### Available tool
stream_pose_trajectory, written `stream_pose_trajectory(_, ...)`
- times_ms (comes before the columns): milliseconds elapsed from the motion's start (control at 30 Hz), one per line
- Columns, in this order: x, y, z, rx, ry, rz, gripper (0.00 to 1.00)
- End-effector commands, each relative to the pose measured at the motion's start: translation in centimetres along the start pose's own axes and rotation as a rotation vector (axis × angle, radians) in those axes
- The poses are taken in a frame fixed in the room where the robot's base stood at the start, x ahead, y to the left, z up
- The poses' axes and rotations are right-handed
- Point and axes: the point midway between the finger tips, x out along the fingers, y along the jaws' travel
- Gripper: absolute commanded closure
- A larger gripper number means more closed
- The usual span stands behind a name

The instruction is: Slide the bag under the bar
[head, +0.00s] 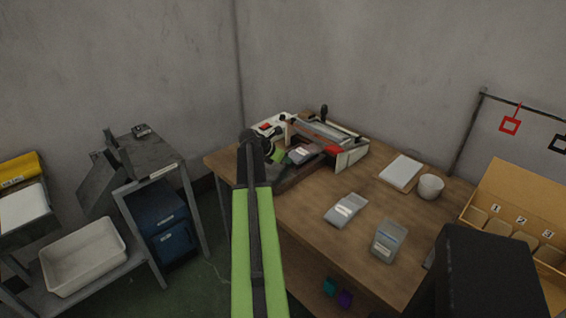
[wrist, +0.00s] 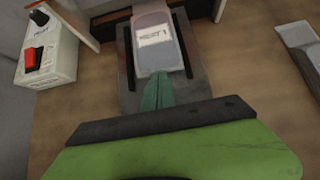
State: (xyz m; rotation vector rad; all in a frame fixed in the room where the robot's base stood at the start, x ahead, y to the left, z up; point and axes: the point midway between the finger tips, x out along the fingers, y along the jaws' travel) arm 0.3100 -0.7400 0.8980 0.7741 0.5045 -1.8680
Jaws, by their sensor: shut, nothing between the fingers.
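The bag (wrist: 152,55), clear-grey with a white label, lies flat on a dark plate (wrist: 128,98) between two black side rails. It also shows in the head view (head: 304,154), in front of the sealing machine (head: 350,158). The machine's long bar (head: 328,131) has a black upright handle and lies behind the bag. My gripper (wrist: 160,82) is shut and empty, its dark green fingertips at the bag's near edge; whether they touch is unclear. The bag's far end runs to the top of the wrist view, so its place relative to the bar is unclear.
A white box with a red switch (wrist: 33,58) stands left of the plate. Another bag (head: 346,209) and a clear container (head: 388,240) are on the table (head: 300,215), with a white pad (head: 401,172) and cup (head: 430,187) further right. Numbered bins (head: 515,222) stand at the right.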

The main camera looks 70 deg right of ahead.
Motion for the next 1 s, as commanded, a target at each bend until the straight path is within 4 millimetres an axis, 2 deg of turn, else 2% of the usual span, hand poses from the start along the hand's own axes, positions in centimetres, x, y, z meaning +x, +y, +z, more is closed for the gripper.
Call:
stream_pose_trajectory(133, -0.7, -0.1, -0.7, -0.002, 0.000, 0.001, 1.00)
stream_pose_trajectory(267, -2.6, -0.2, -2.6, -0.004, -0.001, 0.004, 1.00)
stream_pose_trajectory(300, -3.4, -0.3, -3.4, -0.006, -0.001, 0.004, 1.00)
stream_pose_trajectory(333, -5.0, -0.3, -2.4, -0.005, -0.001, 0.003, 1.00)
stream_pose_trajectory(400, -7.1, -0.2, -2.2, -0.004, 0.000, 0.004, 1.00)
stream_pose_trajectory(600, -11.3, -0.2, -2.4, -0.003, 0.000, 0.003, 1.00)
stream_pose_trajectory(767, -12.8, -0.2, -2.7, -0.002, 0.000, 0.002, 1.00)
stream_pose_trajectory(1000, -12.8, -0.1, -2.9, -0.001, 0.000, 0.001, 1.00)
